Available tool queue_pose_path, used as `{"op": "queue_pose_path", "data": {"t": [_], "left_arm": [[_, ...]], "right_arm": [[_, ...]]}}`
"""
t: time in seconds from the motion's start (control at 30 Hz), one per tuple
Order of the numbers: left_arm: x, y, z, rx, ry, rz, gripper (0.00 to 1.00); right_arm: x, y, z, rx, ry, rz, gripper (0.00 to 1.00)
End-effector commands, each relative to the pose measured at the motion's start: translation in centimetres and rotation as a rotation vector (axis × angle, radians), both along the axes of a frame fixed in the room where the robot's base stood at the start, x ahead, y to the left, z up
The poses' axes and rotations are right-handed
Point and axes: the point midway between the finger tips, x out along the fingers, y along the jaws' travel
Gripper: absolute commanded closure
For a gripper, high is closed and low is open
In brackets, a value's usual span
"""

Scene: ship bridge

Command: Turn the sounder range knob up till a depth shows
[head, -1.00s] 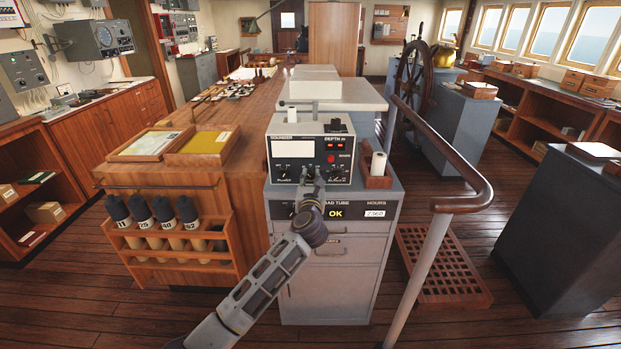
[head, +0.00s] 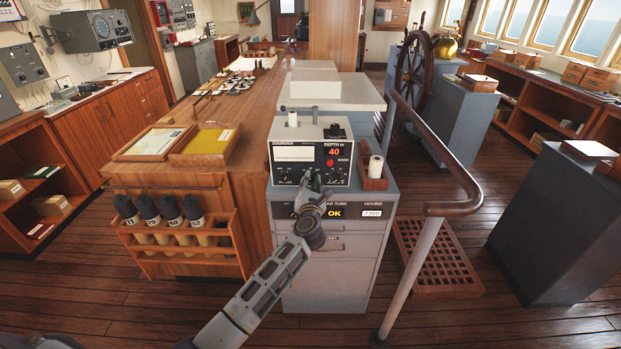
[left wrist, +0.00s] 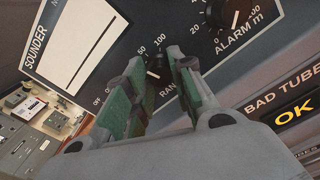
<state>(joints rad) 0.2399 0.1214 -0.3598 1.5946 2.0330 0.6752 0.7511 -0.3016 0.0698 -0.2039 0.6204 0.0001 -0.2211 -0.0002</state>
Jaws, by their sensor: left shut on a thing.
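The sounder (head: 311,132) is a grey box with a dark front panel on a grey cabinet. Its red depth display (head: 334,152) reads 40. My left gripper (head: 312,176) reaches the lower front of the panel and covers part of it. In the left wrist view, my left gripper's fingers (left wrist: 160,85) are shut on the range knob (left wrist: 155,66), which is dark and mostly hidden between them. Scale marks OFF, 50 and 100 show around it. The alarm knob (left wrist: 228,12) is just beyond, clear of the fingers. My right gripper is not in view.
A cabinet strip (head: 334,212) reads OK beside BAD TUBE. A white roll stands in a wooden holder (head: 374,184) right of the sounder. A curved handrail (head: 455,208) is further right. A wooden chart table (head: 235,110) with two trays lies left.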

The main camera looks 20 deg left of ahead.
Motion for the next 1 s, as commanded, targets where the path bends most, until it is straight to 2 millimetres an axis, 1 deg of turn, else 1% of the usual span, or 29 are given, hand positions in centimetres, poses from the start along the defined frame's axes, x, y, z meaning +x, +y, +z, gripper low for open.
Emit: {"op": "queue_pose_path", "data": {"t": [0.03, 0.1, 0.3, 0.5, 0.73, 1.0], "left_arm": [[0.0, 0.0, 0.2, 0.019, 0.01, 0.0, 1.0], [0.0, 0.0, 0.2, 0.049, 0.018, 0.0, 1.0], [0.0, 0.0, 0.2, 0.139, 0.043, 0.001, 1.0], [0.0, -0.1, 0.1, 0.211, 0.065, -0.001, 1.0], [0.0, 0.0, 0.0, 0.266, 0.079, -0.001, 1.0], [0.0, 0.0, -0.1, 0.287, 0.084, -0.001, 1.0]], "right_arm": [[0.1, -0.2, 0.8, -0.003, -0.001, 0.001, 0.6], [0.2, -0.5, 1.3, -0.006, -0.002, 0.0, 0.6], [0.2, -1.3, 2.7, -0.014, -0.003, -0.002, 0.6], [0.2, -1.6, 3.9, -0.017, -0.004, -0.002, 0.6], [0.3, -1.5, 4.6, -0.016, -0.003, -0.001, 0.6], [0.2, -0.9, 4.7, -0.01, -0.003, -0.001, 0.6]]}}
